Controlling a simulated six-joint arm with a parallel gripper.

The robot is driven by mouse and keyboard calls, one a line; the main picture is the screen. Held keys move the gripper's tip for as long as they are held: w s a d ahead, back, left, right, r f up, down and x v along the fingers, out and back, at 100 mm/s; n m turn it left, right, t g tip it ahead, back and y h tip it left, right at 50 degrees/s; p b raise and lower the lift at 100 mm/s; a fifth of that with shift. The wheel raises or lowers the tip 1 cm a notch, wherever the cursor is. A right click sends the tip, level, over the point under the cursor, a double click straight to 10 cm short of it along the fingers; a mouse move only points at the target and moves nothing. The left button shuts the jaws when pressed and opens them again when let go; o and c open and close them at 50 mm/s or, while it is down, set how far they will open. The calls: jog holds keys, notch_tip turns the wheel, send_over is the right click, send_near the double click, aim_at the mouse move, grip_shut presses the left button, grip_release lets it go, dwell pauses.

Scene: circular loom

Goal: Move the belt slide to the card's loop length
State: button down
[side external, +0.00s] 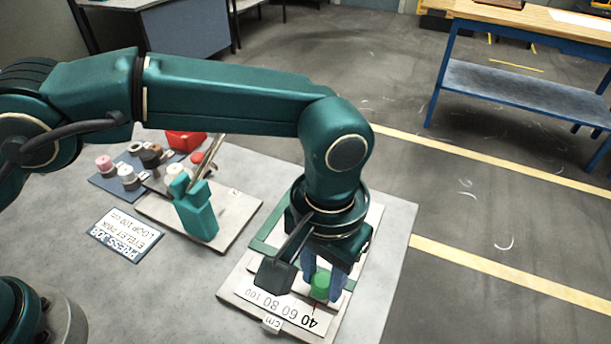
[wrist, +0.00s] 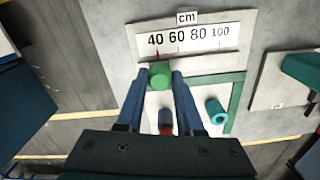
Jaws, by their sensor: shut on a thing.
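The green slide knob (side external: 320,286) stands at the 40 end of the white cm scale (side external: 262,298), marked 40, 60, 80 and 100. In the wrist view the knob (wrist: 159,75) has a red pointer at the 40 mark of the scale (wrist: 228,35). My gripper (wrist: 160,77) is shut on the knob, one blue finger on each side. In the side view my gripper (side external: 322,288) points down over the scale board. The white card (side external: 125,234) lies left on the table, upside down to this camera; it appears to read loop 100 cm and eyelet pink.
A teal clamp-like fixture (side external: 196,208) stands on another board left of the scale board. A blue tray (side external: 108,184) with several small spools and a red bin (side external: 186,140) lie beyond it. A teal hollow cylinder (wrist: 215,110) sits right of my fingers. The 60 to 100 stretch looks clear.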

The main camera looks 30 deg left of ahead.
jog(key=shift+r, duration=0.1)
jog(key=shift+w+a, duration=0.15)
jog(key=shift+a, duration=4.3)
jog(key=c, duration=0.5)
grip_release()
jog(key=shift+c, duration=0.2)
jog(key=shift+r, duration=2.55)
